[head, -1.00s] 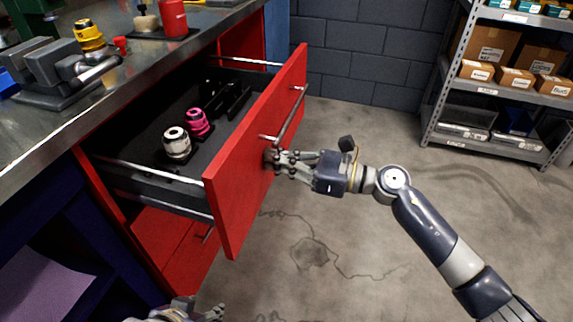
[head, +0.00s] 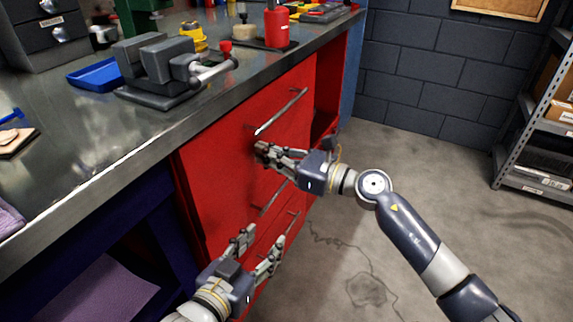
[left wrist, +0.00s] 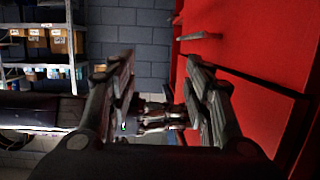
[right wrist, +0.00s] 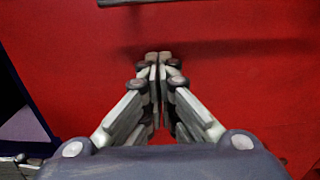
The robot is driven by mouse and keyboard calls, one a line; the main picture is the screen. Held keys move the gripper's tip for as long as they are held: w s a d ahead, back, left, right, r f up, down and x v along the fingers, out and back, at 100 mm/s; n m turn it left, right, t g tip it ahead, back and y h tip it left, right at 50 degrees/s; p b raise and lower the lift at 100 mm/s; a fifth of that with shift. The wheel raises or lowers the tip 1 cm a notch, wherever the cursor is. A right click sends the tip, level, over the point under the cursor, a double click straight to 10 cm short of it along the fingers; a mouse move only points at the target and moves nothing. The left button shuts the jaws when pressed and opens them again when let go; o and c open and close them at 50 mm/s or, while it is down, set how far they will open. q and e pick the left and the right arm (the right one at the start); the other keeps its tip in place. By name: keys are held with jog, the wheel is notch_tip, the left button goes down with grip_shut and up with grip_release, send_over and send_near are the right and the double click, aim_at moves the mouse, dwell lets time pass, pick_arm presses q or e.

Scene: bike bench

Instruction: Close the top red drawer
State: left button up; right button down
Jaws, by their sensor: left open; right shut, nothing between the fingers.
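The top red drawer (head: 240,128) is in under the workbench, its front about level with the red cabinet face in the head view. Its metal bar handle (head: 281,112) runs along the upper part of the front. My right gripper (head: 262,150) is shut and empty, its fingertips at the drawer front below the handle. In the right wrist view the shut fingertips (right wrist: 158,58) are against or very close to the red front; contact is hard to tell. My left gripper (head: 262,252) is open and empty, low in front of the cabinet. The drawer's inside is hidden.
The steel workbench top (head: 105,135) carries a grey vise (head: 160,70), a blue tray (head: 98,72) and a red bottle (head: 277,25). Lower drawer handles (head: 272,198) stick out below. A metal shelf (head: 535,120) stands far right; the floor between is clear.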

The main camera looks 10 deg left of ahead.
jog(key=shift+x, duration=0.9)
jog(key=shift+a+r, duration=0.1)
jog(key=shift+a, duration=0.05)
pick_arm(q)
jog(key=r, duration=0.1)
jog(key=r+t, duration=0.1)
jog(key=d+r, duration=0.1)
jog(key=shift+w+t+h, duration=0.3)
jog(key=shift+w+t, duration=0.1)
pick_arm(e)
jog(key=shift+r, duration=0.15)
